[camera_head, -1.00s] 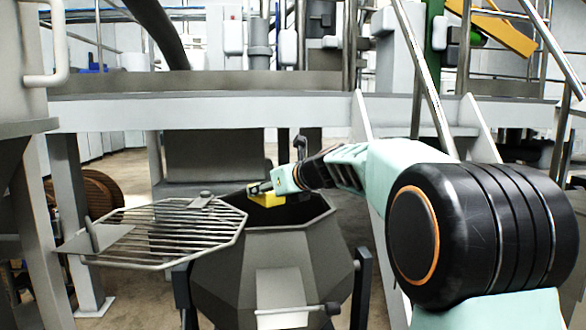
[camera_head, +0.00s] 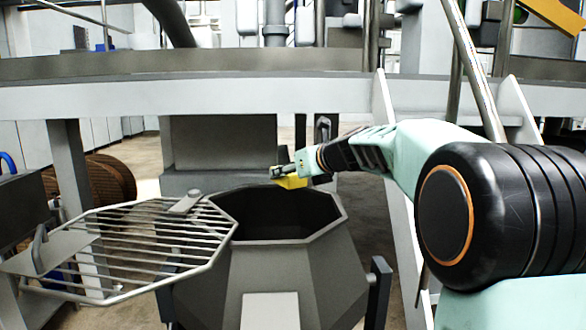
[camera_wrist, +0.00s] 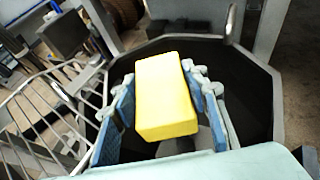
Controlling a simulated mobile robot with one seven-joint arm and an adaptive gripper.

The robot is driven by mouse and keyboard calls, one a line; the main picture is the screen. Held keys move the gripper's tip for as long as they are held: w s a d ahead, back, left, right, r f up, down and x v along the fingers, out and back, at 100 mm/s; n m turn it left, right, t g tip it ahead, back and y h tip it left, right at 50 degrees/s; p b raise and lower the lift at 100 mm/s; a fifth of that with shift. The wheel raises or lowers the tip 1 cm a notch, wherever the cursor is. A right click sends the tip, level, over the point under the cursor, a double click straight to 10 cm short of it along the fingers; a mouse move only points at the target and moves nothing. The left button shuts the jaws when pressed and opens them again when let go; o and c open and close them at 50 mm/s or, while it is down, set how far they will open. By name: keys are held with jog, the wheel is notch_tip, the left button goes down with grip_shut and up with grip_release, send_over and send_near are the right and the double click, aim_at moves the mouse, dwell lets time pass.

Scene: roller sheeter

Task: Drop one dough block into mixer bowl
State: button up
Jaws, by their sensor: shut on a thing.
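A yellow dough block (camera_wrist: 165,95) is held between the two fingers of my gripper (camera_wrist: 165,100) in the wrist view. In the head view the block (camera_head: 291,182) shows below my gripper (camera_head: 283,170), at the far rim of the dark eight-sided mixer bowl (camera_head: 262,265). The bowl's mouth is open and its inside is dark. In the wrist view the bowl's rim (camera_wrist: 262,66) surrounds the block on the far and right sides. The block appears above the opening; its exact height over the rim is hard to tell.
A barred lid (camera_head: 140,250) is swung out to the left of the bowl. A raised platform with a grey beam (camera_head: 200,98) runs behind it. A stair rail (camera_head: 475,70) rises behind my arm. A brown reel (camera_head: 108,180) stands at the left.

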notch_tip(320, 180, down, 12)
jog(key=b, duration=1.1)
jog(key=shift+r, duration=0.1)
jog(key=o, duration=1.4)
jog(key=shift+o, duration=0.2)
jog(key=v, duration=1.2)
